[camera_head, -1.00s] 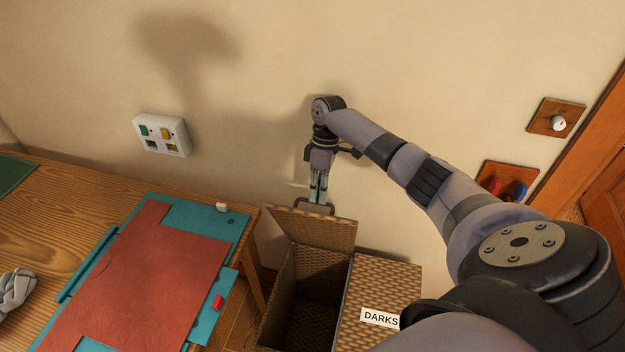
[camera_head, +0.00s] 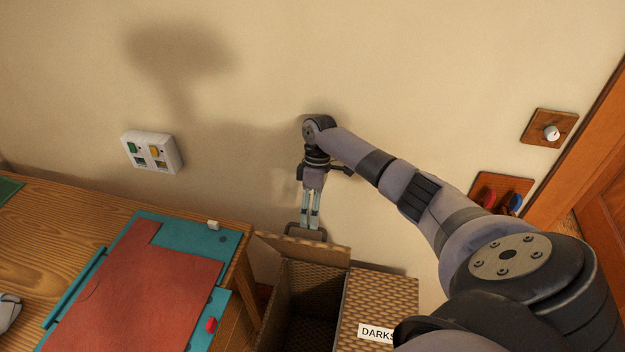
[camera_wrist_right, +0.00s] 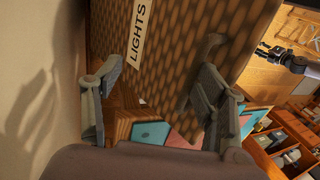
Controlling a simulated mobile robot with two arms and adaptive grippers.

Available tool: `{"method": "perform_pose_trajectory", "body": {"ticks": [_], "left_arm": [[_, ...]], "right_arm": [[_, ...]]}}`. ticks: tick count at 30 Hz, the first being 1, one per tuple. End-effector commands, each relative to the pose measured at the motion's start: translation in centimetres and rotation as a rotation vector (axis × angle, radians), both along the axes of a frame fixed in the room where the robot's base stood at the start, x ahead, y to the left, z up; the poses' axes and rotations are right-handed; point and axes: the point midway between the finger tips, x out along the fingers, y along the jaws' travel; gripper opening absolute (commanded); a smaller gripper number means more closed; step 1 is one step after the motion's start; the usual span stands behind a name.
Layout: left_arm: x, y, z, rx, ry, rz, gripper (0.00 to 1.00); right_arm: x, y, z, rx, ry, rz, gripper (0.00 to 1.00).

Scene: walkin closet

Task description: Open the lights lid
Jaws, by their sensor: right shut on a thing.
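The lights lid (camera_head: 300,248) is a woven brown panel, raised at the back of the hamper's left compartment, which stands open with a dark inside (camera_head: 312,325). Its "LIGHTS" label (camera_wrist_right: 141,32) shows in the right wrist view on the woven face. The fingers (camera_wrist_right: 160,105) show on both sides in the wrist view; the exact contact is hidden there.
The closed darks lid (camera_head: 395,300) is just right of the open compartment. A wooden table (camera_head: 60,235) with a teal and red board (camera_head: 150,285) stands at left. The wall is close behind the lid. A door (camera_head: 608,200) is at far right.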

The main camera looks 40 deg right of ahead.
Motion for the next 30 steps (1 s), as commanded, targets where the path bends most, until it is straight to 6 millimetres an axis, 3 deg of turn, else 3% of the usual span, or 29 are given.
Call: {"method": "perform_pose_trajectory", "body": {"ticks": [1, 17, 20, 30], "left_arm": [[0.1, 0.0, -0.1, 0.000, -0.001, 0.000, 0.40], [0.3, -0.1, 0.0, -0.001, -0.006, 0.002, 0.40], [0.3, -0.1, 0.0, -0.001, -0.005, 0.002, 0.40], [0.2, -0.1, 0.1, -0.002, -0.003, 0.001, 0.40]], "right_arm": [[-0.2, -0.3, -0.7, -0.014, 0.003, -0.002, 0.44], [-0.2, -0.5, -0.4, -0.015, 0.003, -0.008, 0.39], [-0.2, -0.4, 0.5, -0.015, 0.000, -0.008, 0.30], [-0.3, 0.1, 7.4, -0.009, -0.007, -0.003, 0.30]]}}
